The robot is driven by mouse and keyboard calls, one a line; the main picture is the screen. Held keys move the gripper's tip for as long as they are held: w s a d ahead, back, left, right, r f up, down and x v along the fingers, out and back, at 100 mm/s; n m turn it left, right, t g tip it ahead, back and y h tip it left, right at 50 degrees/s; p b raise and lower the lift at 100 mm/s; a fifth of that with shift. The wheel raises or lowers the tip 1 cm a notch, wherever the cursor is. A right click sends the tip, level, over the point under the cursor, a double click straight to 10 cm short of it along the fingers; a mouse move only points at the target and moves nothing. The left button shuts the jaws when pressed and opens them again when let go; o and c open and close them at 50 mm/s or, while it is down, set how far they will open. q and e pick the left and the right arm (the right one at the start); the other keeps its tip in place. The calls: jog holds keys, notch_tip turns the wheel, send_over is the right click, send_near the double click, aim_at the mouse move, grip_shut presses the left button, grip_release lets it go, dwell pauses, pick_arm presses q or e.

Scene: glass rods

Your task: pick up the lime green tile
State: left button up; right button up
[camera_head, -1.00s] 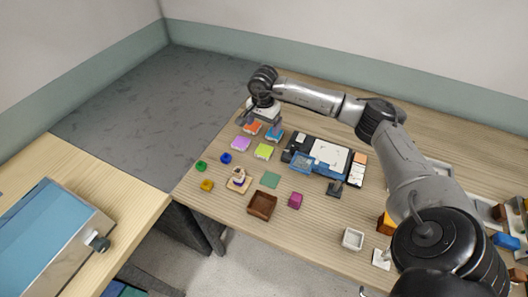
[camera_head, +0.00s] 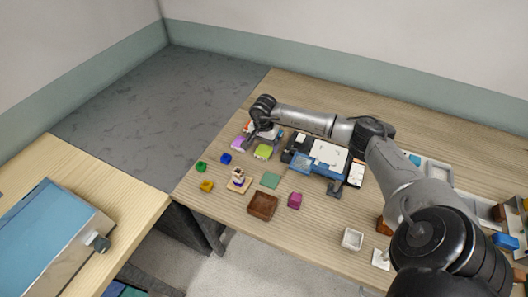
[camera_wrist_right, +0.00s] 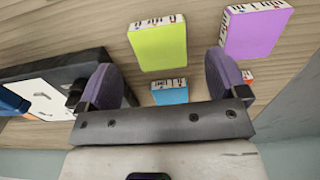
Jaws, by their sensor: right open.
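The lime green tile (camera_head: 263,151) lies flat on the wooden table, just in front of my right gripper. In the right wrist view the lime green tile (camera_wrist_right: 158,45) shows ahead of the two fingers, about in line with the gap between them. My right gripper (camera_head: 258,140) is open and empty above the table; its two dark fingers also show in the right wrist view (camera_wrist_right: 164,78). Nothing is between the fingertips and the tile is apart from them. My left gripper is not in view.
A purple tile (camera_wrist_right: 255,30) lies beside the lime one, and a blue tile (camera_wrist_right: 170,92) lies close behind it. A black case (camera_wrist_right: 55,85) stands nearby. A green flat square (camera_head: 270,180) and a brown box (camera_head: 262,206) lie nearer the table's front.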

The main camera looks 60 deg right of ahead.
aim_at(264, 150)
notch_tip(264, 150, down, 3)
jog(key=shift+d+f, duration=0.15)
jog(key=shift+f, duration=0.3)
jog(key=shift+c, duration=0.3)
